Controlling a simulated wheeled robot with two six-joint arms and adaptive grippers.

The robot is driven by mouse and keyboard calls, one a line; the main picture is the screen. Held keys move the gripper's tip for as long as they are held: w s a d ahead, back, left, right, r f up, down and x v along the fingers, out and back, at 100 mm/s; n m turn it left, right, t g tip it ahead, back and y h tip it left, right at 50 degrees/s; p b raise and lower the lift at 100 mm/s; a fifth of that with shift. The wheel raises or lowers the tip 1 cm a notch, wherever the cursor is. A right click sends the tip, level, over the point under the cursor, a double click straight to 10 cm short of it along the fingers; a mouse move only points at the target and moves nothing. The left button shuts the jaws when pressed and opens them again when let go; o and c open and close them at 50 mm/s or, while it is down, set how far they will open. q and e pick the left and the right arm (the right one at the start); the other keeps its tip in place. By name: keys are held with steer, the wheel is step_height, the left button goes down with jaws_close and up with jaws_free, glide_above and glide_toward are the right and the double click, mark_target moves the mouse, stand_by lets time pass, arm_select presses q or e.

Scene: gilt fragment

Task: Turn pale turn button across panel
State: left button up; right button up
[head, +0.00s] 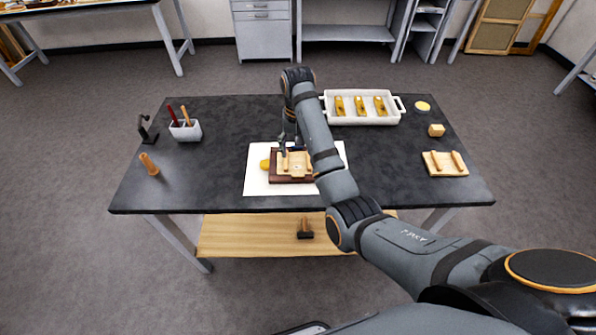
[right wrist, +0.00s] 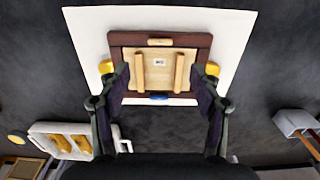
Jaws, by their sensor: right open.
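A pale wooden panel (right wrist: 158,72) with two raised strips and a small white label sits in a dark brown frame (right wrist: 118,39) on a white sheet (right wrist: 85,22). The pale turn button (right wrist: 159,41) lies lengthwise along the frame's edge at the top of the right wrist view. A blue piece (right wrist: 158,98) is on the opposite edge, and yellow pieces (right wrist: 107,67) show on both sides. My right gripper (right wrist: 160,85) is open and empty, its fingers apart over the frame's blue-piece side. In the head view, my right arm hides part of the frame (head: 290,180). My left gripper is out of view.
A white tray (head: 362,120) with several yellow pieces stands at the back right. A pale block (head: 436,130) and a small wooden board (head: 444,163) are at the right.

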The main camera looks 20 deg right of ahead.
mark_target(298, 175)
step_height(298, 175, down, 9)
steer(key=b, duration=0.8)
steer(key=shift+b, duration=0.3)
steer(key=shift+f+p, duration=0.15)
steer(key=shift+p, duration=0.5)
steer(key=shift+f, duration=0.5)
